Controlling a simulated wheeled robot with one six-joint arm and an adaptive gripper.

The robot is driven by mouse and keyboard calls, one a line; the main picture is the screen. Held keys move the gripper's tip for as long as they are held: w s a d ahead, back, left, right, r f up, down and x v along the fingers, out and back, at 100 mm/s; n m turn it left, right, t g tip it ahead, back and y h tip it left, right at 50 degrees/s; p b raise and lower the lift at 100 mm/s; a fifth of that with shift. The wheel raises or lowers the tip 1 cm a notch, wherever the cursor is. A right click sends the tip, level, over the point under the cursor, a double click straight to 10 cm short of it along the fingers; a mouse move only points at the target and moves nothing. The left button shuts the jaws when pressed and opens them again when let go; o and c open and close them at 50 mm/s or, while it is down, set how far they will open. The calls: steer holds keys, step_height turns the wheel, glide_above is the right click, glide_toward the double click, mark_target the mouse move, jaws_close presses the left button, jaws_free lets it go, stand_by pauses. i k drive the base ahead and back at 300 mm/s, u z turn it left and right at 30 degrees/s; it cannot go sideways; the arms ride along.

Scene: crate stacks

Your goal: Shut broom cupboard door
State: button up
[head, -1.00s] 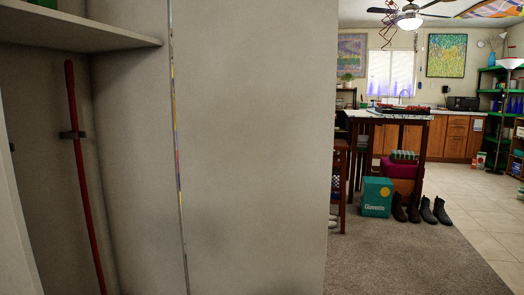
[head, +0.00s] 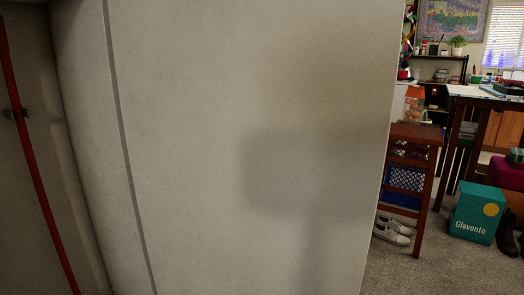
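The broom cupboard door (head: 250,120) is a large plain off-white panel that fills the middle of the head view. It stands open, beside the cupboard's inner side wall (head: 90,130). A narrow dark seam (head: 125,150) runs between the two. A red broom handle (head: 37,175) leans inside the cupboard at the far left, by a small dark clip (head: 18,113). The door's free edge is at the right, next to the room. A soft dark shadow lies on the door. My gripper is not in view.
Right of the door, a dark wooden stand (head: 424,180) holds a blue crate, with white shoes (head: 392,230) by it on the carpet. A teal box (head: 478,212) and dark boots (head: 508,232) stand farther right. Some carpet (head: 420,275) in front is clear.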

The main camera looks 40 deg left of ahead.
mark_target(257, 132)
steer(key=i, duration=2.5)
steer(key=u, duration=4.25)
steer(key=i, duration=0.5)
